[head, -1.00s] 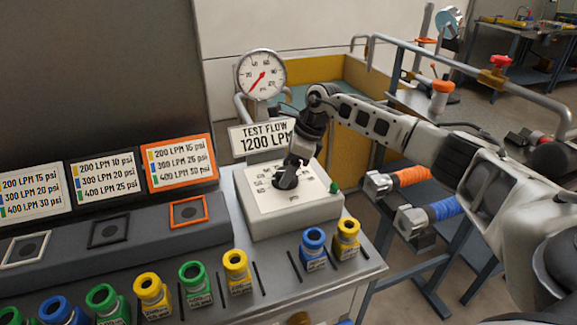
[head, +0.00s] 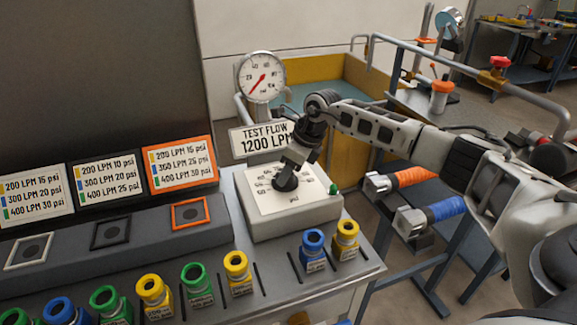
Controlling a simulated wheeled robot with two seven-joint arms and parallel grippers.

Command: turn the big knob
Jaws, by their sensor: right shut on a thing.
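The big knob (head: 285,183) is dark and sits on the pale dial plate of a white control box (head: 300,219) on the bench. My right gripper (head: 288,175) comes down onto it from above and is shut on it, hiding much of the knob and some dial marks. The round gauge (head: 261,77) behind the box has a red needle pointing to the lower left. A sign (head: 264,139) below the gauge reads TEST FLOW 1200 LPM. My left gripper is not in view.
A small green lamp or button (head: 334,190) is on the box's right side. Several yellow, green and blue nozzles, such as a blue one (head: 313,250), stand along the bench front. Three label boards, one with an orange frame (head: 180,164), stand at left. A metal rail (head: 470,70) runs at right.

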